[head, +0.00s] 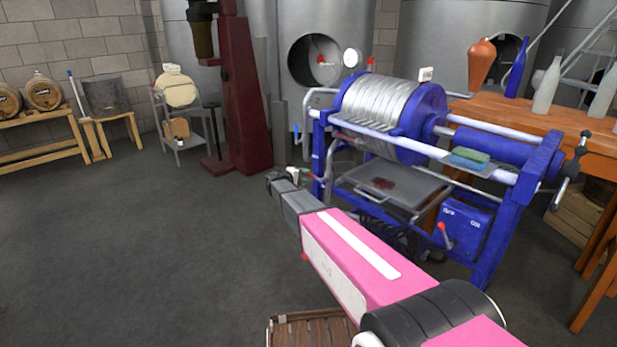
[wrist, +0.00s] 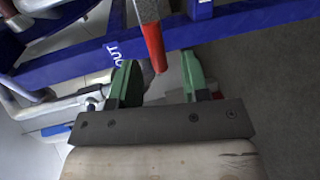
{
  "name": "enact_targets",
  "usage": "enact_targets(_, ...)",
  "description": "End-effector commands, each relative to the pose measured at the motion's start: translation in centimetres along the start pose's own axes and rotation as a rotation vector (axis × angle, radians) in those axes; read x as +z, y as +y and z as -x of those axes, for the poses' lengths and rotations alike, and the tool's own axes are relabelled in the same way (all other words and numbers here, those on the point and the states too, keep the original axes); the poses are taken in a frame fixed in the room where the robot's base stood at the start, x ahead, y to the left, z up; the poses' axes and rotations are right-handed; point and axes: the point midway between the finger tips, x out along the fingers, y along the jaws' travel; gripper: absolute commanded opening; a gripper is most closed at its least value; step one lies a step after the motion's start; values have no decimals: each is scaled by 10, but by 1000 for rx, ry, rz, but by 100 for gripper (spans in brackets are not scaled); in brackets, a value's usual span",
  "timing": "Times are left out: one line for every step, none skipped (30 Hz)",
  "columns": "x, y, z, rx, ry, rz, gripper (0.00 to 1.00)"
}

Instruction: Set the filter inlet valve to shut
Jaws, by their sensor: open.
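The filter is a blue-framed machine (head: 390,110) with a stack of silvery plates, at the right in the head view. In the wrist view a red lever (wrist: 153,48) on a grey metal stem reaches down toward the gap between my fingers. The blue frame rail beside it bears the lettering OUT (wrist: 113,52). My gripper (wrist: 158,80) is open, with one green finger on each side of the lever's lower end; contact cannot be told. In the head view my gripper (head: 297,174) is by the filter's near left leg. I cannot tell which valve is the inlet.
A blue handle (wrist: 57,129) on pale piping lies left of my gripper in the wrist view. A wooden table (head: 510,116) with bottles stands right. The floor at left is clear.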

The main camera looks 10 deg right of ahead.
Motion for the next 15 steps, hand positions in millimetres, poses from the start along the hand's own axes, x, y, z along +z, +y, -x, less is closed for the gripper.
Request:
enact_targets(2, 0, 12, 0, 1, 0, 42)
enact_targets(2, 0, 18, 0, 1, 0, 42)
enact_targets(2, 0, 26, -1, 2, 0, 42)
enact_targets(1, 0, 32, -1, 2, 0, 42)
enact_targets(1, 0, 37, -1, 2, 0, 42)
enact_targets(1, 0, 44, -1, 1, 0, 42)
enact_targets(1, 0, 49, -1, 1, 0, 42)
enact_targets(1, 0, 53, -1, 1, 0, 42)
enact_targets(1, 0, 58, -1, 1, 0, 42)
enact_targets(1, 0, 62, -1, 1, 0, 42)
enact_targets(1, 0, 64, -1, 1, 0, 42)
enact_targets(1, 0, 68, -1, 1, 0, 42)
enact_targets(1, 0, 70, 0, 0, 0, 42)
enact_targets(0, 0, 72, 0, 0, 0, 42)
enact_targets(0, 0, 74, 0, 0, 0, 42)
